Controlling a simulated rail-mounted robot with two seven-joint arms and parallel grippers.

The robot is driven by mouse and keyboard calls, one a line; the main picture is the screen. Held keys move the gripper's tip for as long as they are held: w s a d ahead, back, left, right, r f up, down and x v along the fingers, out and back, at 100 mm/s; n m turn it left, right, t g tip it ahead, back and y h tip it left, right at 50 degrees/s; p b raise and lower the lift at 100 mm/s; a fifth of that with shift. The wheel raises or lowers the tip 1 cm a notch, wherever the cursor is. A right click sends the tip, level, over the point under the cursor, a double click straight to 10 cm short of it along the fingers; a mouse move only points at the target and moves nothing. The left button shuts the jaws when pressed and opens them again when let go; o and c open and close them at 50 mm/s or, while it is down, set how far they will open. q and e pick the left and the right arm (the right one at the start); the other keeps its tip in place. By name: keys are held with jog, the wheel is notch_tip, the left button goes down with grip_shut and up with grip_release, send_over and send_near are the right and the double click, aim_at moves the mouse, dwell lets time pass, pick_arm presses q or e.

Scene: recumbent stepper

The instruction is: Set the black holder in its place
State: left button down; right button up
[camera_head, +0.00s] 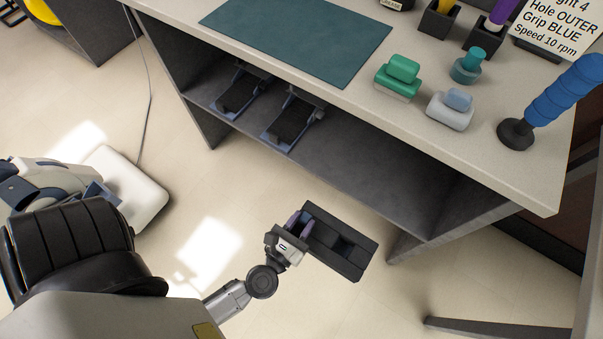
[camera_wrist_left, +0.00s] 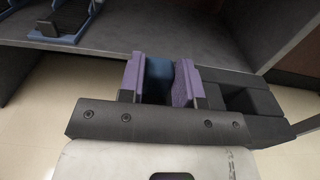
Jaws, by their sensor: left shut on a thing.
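The black holder (camera_head: 340,243) is a dark block with square compartments. It hangs in the air in front of the desk's low shelf, above the floor. My left gripper (camera_head: 298,225) is shut on its left end, with purple fingers. In the left wrist view, the fingers (camera_wrist_left: 159,80) stand on either side of a dark blue part, and the black holder (camera_wrist_left: 252,100) extends to the right. Part of the holder is hidden behind the gripper. My right gripper is not in view.
The desk (camera_head: 440,125) carries a teal mat (camera_head: 300,35), a green block (camera_head: 398,78), a grey-white block (camera_head: 450,110), a teal knob (camera_head: 467,66) and a blue grip on a stand (camera_head: 565,92). Two pedals (camera_head: 293,118) sit on the low shelf (camera_head: 370,165), whose right part is bare.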

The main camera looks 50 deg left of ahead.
pick_arm(q)
jog(key=shift+r, duration=0.1)
jog(key=shift+w, duration=0.3)
jog(key=f+x, duration=0.2)
jog(key=x, duration=2.7)
jog(key=shift+a+f, duration=0.2)
jog(key=shift+f, duration=0.15)
jog(key=shift+w, duration=0.25)
jog(key=shift+f, duration=0.2)
dwell(0.7)
